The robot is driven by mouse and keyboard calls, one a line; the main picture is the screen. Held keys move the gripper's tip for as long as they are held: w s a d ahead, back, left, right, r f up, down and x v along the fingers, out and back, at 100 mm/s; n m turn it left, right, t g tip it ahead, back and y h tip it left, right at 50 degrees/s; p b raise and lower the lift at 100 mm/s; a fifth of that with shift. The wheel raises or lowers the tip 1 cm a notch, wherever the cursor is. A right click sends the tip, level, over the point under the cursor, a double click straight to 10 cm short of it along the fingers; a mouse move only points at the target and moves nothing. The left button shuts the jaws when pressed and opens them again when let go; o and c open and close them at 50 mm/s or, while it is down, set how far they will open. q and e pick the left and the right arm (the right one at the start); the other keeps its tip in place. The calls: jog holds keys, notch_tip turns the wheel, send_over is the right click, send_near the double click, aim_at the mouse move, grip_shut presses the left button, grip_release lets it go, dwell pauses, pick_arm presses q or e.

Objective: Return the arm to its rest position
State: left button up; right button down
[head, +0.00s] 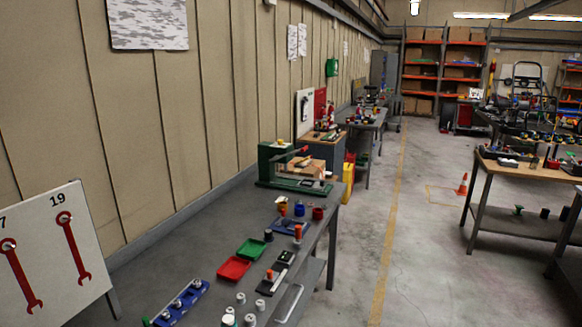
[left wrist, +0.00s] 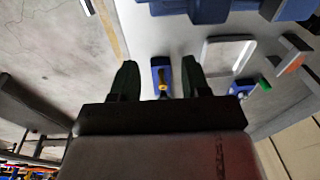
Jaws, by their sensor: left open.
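My left gripper (left wrist: 159,70) shows in the left wrist view with its two dark fingers spread apart. A small blue object with a yellow and dark part (left wrist: 162,84) shows in the gap between the fingers. The fingers look apart from it, and I cannot tell how far below it lies. The head view shows neither gripper and no part of my arms.
A long grey workbench (head: 205,262) carries a red tray (head: 233,268), a green tray (head: 250,248), a blue holder (head: 182,303) and several small parts. A wrench board (head: 60,250) stands at the left. The concrete floor (head: 410,255) right of the bench is clear.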

pick_arm(q)
jog(key=s+d+r+n+t, duration=0.1)
jog(key=s+d+r, duration=0.15)
jog(key=s, duration=0.95)
jog(key=s+d+r+n+t, duration=0.1)
jog(key=s+d, duration=0.2)
jog(key=s, duration=1)
notch_tip(320, 180, down, 33)
jog(key=g+b, duration=0.1)
jog(key=b, duration=0.5)
jog(key=s+a+f+b, duration=0.1)
jog(key=s+f+b, duration=0.1)
jog(key=s+f, duration=0.6)
jog(key=s+a+f+g+b, duration=0.1)
jog(key=s+f+b, duration=0.2)
jog(key=s+f, duration=0.5)
notch_tip(320, 180, down, 4)
jog(key=shift+s+a+r+h, duration=0.1)
jog(key=shift+s+a+h, duration=0.1)
jog(key=shift+a+h, duration=0.15)
jog(key=shift+a, duration=0.1)
